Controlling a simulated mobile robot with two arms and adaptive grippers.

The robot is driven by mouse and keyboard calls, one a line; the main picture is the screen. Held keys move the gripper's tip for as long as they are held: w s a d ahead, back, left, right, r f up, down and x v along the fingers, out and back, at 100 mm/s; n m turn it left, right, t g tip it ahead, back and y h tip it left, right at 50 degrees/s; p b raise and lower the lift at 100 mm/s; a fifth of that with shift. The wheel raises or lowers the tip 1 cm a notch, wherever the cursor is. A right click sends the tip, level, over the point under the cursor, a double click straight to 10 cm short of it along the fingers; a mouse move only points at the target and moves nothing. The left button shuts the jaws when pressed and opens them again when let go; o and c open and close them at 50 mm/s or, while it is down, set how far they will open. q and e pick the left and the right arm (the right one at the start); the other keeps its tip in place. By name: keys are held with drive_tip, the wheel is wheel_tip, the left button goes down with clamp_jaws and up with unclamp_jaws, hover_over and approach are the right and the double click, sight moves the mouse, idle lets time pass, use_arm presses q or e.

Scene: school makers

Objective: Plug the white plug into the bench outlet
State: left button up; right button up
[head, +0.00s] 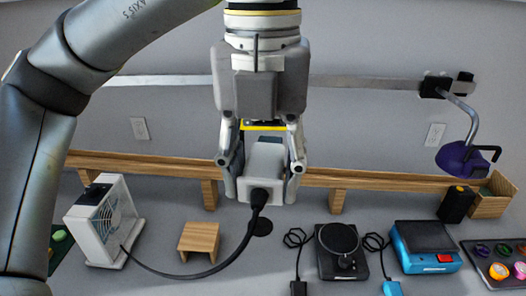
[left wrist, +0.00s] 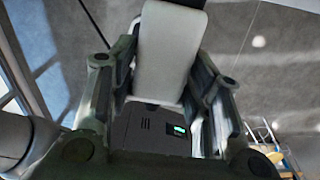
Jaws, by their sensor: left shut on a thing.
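My left gripper (head: 265,188) hangs down in the upper middle of the head view, shut on the white plug (head: 264,158). The plug is a pale block with a black cord (head: 240,240) leaving its near end and curving left to the white fan (head: 103,222). It is held in the air above the bench. In the left wrist view the plug (left wrist: 168,50) sits between both fingers. White outlet plates show on the wall at left (head: 139,128) and right (head: 435,134). I cannot tell which thing is the bench outlet. My right gripper is not in view.
A wooden rail (head: 375,180) runs along the back. A purple lamp (head: 466,157) hangs at right.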

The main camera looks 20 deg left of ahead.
sight(265, 148)
use_arm(q)
drive_tip(key=shift+s+d+r+n, duration=0.1)
drive_tip(key=shift+s+r+n, duration=0.1)
drive_tip(key=shift+r+n, duration=0.4)
drive_tip(key=shift+w, duration=0.3)
drive_tip(key=shift+w+a+p, duration=0.3)
drive_tip(key=shift+w+p, duration=0.2)
drive_tip(key=shift+w, duration=0.45)
drive_tip(key=shift+w+a+p, duration=0.3)
drive_tip(key=shift+w+p, duration=0.2)
drive_tip(key=shift+w, duration=0.4)
drive_tip(key=shift+w+a+p, duration=0.2)
drive_tip(key=shift+w, duration=0.4)
drive_tip(key=shift+w+a+p, duration=0.15)
drive_tip(key=shift+w, duration=0.45)
drive_tip(key=shift+f, duration=0.1)
drive_tip(key=shift+w+a+p, duration=0.2)
drive_tip(key=shift+w+p, duration=0.05)
drive_tip(key=shift+w, duration=0.4)
drive_tip(key=shift+w+a+p, duration=0.15)
drive_tip(key=shift+w+p, duration=0.1)
drive_tip(key=shift+w, duration=0.4)
drive_tip(key=o, duration=1)
drive_tip(key=shift+o, duration=1.1)
drive_tip(key=shift+s, duration=0.1)
